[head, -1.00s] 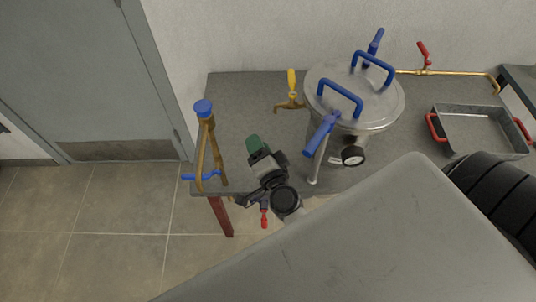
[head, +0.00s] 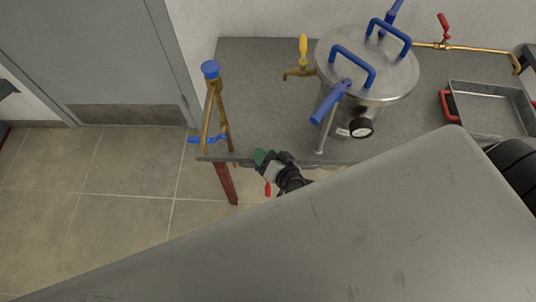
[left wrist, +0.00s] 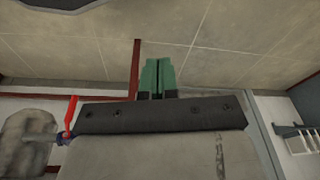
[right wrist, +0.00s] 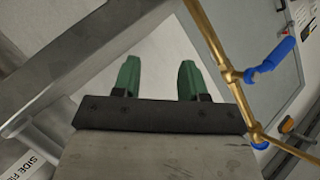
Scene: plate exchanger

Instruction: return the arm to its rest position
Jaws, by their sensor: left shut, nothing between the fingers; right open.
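My right gripper (head: 262,157) is at the bench's front edge in the head view, between the brass pipe stand and the steel vessel, its green fingertips pointing up-left. In the right wrist view (right wrist: 158,66) its two green fingers stand wide apart with nothing between them. My left gripper (left wrist: 158,68) shows only in the left wrist view. Its green fingers are together and hold nothing; tiled floor lies beyond them. The left arm cannot be made out in the head view.
The grey bench (head: 262,100) carries a steel vessel (head: 385,80) with blue handles, a yellow-handled tap (head: 303,52), a brass pipe stand (head: 218,115) with blue handle, and a red-handled tray (head: 485,88). A large grey surface blocks the lower head view. Floor (head: 75,210) at left is clear.

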